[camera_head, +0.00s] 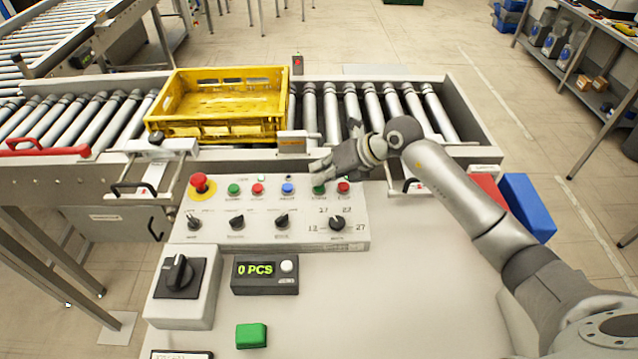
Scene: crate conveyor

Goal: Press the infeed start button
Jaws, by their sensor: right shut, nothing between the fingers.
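The control panel (210,232) carries a row of push buttons. One green button (234,189) is at the left of the row. Another green button (319,188) is at the right, between a blue button (288,189) and a red button (343,187). The labels are too small to tell which one is the infeed start. My right gripper (318,168) reaches in from the right and is shut and empty. Its fingertips are just above the right green button in the picture; I cannot tell whether they touch the panel. My left gripper is not in view.
A red emergency stop (200,184) and another red button (258,189) are on the panel, with several black knobs below. A yellow crate (215,128) stands on the roller conveyor (330,105) behind. A counter (265,275) reads "0 PCS". Blue and red bins (527,207) are at the right.

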